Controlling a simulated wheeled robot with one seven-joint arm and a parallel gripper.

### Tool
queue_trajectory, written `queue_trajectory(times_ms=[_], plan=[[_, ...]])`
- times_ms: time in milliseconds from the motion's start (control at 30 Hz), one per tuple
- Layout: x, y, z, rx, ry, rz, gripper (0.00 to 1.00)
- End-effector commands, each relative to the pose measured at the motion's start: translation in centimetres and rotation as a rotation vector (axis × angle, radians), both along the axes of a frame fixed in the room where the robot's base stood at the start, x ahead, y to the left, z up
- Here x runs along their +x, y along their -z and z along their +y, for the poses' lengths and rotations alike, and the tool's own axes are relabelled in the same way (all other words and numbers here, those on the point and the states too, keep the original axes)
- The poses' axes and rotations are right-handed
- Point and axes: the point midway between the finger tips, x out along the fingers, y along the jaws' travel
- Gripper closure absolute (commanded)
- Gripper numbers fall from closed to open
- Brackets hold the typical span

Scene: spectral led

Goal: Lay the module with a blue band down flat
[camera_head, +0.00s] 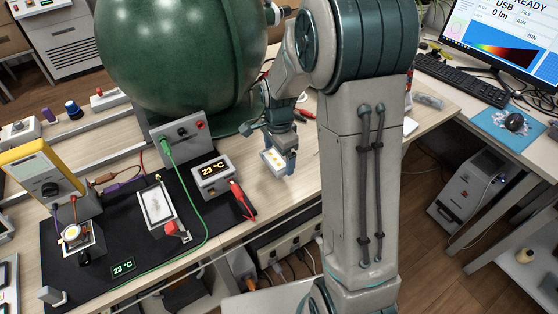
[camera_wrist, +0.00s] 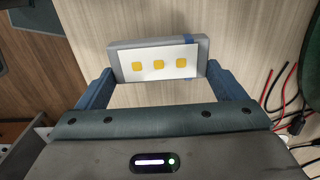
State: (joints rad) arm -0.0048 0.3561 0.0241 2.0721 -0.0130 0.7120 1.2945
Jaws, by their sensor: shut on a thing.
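The module (camera_wrist: 158,62) is a grey block with a white face, several yellow squares and a blue band (camera_wrist: 188,52) near its right end in the wrist view. My gripper (camera_wrist: 158,75) is shut on it, one finger at each end. In the head view, the module (camera_head: 274,160) hangs between the fingers of my gripper (camera_head: 279,165), tilted with its face toward the camera, by the front part of the wooden bench. I cannot tell whether its lower edge touches the bench.
A black mat (camera_head: 95,258) with a temperature box (camera_head: 212,176), red clip (camera_head: 242,200) and white-plated fixture (camera_head: 156,206) lies left of my gripper. A big green sphere (camera_head: 180,50) stands behind. Red and black leads (camera_wrist: 286,95) lie right in the wrist view. Bare bench surrounds the module.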

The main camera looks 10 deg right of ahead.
Motion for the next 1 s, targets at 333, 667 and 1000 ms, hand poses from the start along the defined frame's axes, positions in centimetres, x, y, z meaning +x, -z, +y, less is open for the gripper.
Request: queue_trajectory(times_ms=[333, 667, 1000], plan=[[-0.1, 3.2, -0.1, 0.0, 0.0, 0.001, 0.37], [-0.1, 3.5, -0.1, 0.0, 0.0, 0.001, 0.01], [-0.1, 3.1, -0.1, -0.001, 0.0, 0.002, 0.0]])
